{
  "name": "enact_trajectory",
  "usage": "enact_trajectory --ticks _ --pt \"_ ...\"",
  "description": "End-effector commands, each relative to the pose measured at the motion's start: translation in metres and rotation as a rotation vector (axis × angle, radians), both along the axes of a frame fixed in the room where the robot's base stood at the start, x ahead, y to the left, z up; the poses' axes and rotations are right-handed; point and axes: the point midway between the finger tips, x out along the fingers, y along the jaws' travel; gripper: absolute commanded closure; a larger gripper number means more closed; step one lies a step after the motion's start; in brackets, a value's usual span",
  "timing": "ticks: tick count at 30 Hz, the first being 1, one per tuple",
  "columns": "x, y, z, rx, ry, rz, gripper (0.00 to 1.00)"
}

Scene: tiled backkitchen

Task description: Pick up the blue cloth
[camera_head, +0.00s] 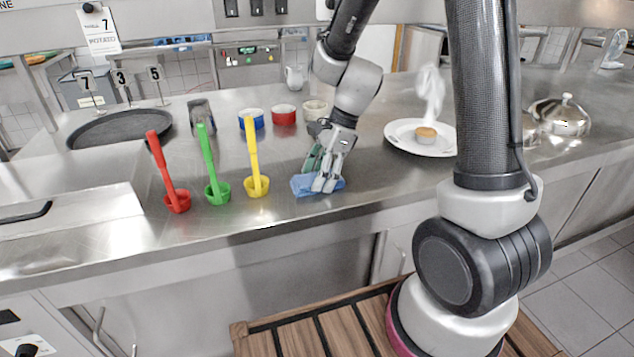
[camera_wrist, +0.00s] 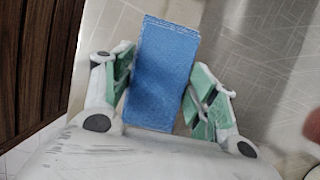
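The blue cloth (camera_head: 304,186) lies on the steel counter near its front edge, right of the yellow ladle. My gripper (camera_head: 323,184) points down over it, with its fingertips at the cloth and hiding part of it. In the wrist view the cloth (camera_wrist: 162,75) shows as a blue oblong between the two green-padded fingers of my gripper (camera_wrist: 162,66). The fingers are spread, one on each side of the cloth. The left finger is very close to the cloth's edge; I cannot tell whether it touches.
Red (camera_head: 177,200), green (camera_head: 217,191) and yellow (camera_head: 256,184) ladles stand left of the cloth. Behind are blue (camera_head: 251,119) and red (camera_head: 284,115) bowls. A dark pan (camera_head: 120,128) is at left.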

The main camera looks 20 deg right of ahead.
Motion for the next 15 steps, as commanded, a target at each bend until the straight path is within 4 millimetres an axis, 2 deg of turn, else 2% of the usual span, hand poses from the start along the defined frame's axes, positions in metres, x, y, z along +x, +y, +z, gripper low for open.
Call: enact_trajectory --ticks 10,15 --pt "0.000 0.000 0.003 0.001 -0.001 0.001 0.65" --pt "0.000 0.000 0.028 0.001 -0.005 0.001 0.65"
